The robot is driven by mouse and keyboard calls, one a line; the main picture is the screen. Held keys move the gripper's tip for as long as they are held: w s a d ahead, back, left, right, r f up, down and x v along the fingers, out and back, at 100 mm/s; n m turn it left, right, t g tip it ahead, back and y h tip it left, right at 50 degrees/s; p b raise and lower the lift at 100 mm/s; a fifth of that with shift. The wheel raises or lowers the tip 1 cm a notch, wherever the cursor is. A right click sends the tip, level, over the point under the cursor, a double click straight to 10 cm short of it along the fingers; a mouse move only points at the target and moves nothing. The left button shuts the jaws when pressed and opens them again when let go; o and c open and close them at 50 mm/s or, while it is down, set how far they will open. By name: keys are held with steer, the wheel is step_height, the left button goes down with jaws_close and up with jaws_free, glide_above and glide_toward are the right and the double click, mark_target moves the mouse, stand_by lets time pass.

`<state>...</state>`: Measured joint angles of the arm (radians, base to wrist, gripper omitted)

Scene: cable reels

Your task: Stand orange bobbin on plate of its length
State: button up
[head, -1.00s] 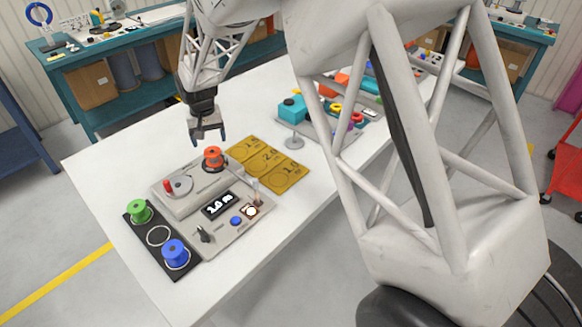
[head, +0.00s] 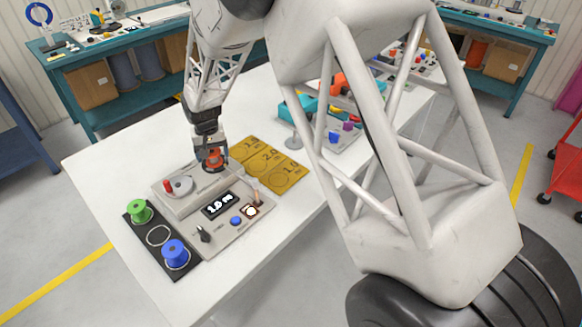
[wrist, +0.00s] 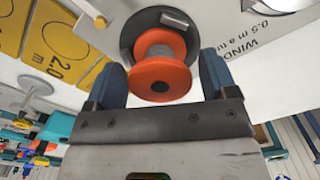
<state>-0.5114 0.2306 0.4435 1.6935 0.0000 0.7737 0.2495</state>
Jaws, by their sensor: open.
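The orange bobbin (head: 213,158) stands on the dark round spindle seat at the back right of the grey winding machine (head: 181,204). It also shows in the wrist view (wrist: 160,72), between my fingers. My gripper (head: 210,152) is open around the bobbin; in the wrist view (wrist: 158,75) its two blue fingertips stand on either side with small gaps. The yellow plates (head: 268,163) lie right of the machine, marked with lengths; one reads 2.0 m in the wrist view (wrist: 68,45). The machine's display (head: 219,204) appears to read 1.0 m.
A black rack (head: 159,258) at the front left holds a green bobbin (head: 139,210) and a blue bobbin (head: 175,252), with an empty ringed spot between. A grey stand (head: 293,141) and a tray of coloured parts lie beyond the plates. The white table's left side is clear.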

steer(key=c, duration=0.8)
steer(key=shift+r, duration=3.8)
steer(key=shift+d+f, duration=0.1)
steer(key=s+d+f+m, duration=0.1)
steer(key=d+f+m, duration=0.1)
steer(key=d, duration=0.4)
steer(key=s+d+f+m, duration=0.2)
steer(key=d, duration=0.5)
steer(key=s+d+f+m, duration=0.1)
steer(key=d+f+m, duration=0.1)
steer(key=d, duration=0.5)
steer(key=shift+s+d+f, duration=0.2)
steer(key=shift+d+f, duration=0.05)
steer(key=shift+f, duration=0.1)
